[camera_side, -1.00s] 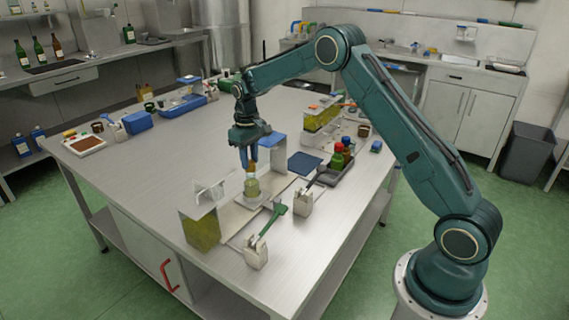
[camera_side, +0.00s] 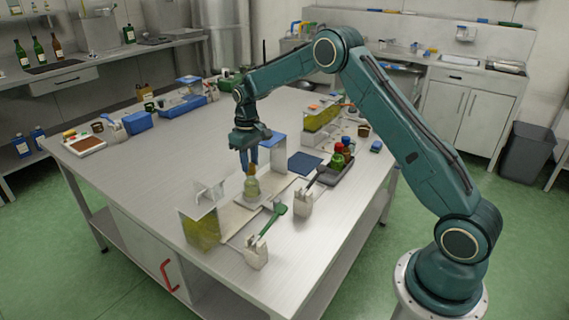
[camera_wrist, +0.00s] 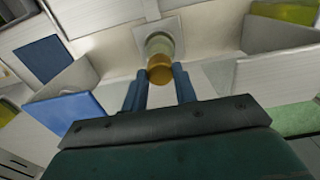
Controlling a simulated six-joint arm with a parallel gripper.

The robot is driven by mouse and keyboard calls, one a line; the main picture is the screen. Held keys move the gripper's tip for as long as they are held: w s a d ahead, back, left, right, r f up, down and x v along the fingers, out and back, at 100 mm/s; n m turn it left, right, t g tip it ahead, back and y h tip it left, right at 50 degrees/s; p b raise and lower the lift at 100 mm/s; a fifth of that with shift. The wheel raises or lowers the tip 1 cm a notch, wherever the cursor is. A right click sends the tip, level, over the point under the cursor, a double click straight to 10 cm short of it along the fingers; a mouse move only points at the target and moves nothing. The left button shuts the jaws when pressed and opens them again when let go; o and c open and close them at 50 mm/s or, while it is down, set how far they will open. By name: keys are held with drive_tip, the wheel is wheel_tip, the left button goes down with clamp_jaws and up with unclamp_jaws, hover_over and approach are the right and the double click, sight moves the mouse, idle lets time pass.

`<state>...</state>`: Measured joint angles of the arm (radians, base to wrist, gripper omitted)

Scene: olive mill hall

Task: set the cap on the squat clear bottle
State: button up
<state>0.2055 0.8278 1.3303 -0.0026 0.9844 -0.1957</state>
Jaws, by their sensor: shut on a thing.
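My gripper (camera_side: 249,162) points straight down over the squat clear bottle (camera_side: 252,188), which stands upright on a pale square base. In the wrist view the blue fingertips (camera_wrist: 159,76) are shut on an amber-gold cap (camera_wrist: 160,72). The bottle (camera_wrist: 159,43) shows just beyond the cap, partly hidden by it. In the side view the cap appears at or right above the bottle's mouth. I cannot tell whether the cap touches the bottle or is seated on it.
A clear-walled box with yellow-green contents (camera_side: 202,231) stands left of the bottle. A green-handled tool on a white block (camera_side: 257,255) is in front. A dark tray with small bottles (camera_side: 334,175) and a dark blue mat (camera_side: 305,163) lie to the right. The table's left middle is clear.

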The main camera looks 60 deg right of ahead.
drive_tip(key=shift+f, duration=0.4)
idle(0.4)
drive_tip(key=o, duration=0.9)
drive_tip(key=shift+o, duration=0.4)
drive_tip(key=shift+o, duration=1.2)
drive_tip(key=shift+r, duration=0.15)
drive_tip(key=shift+r, duration=2.9)
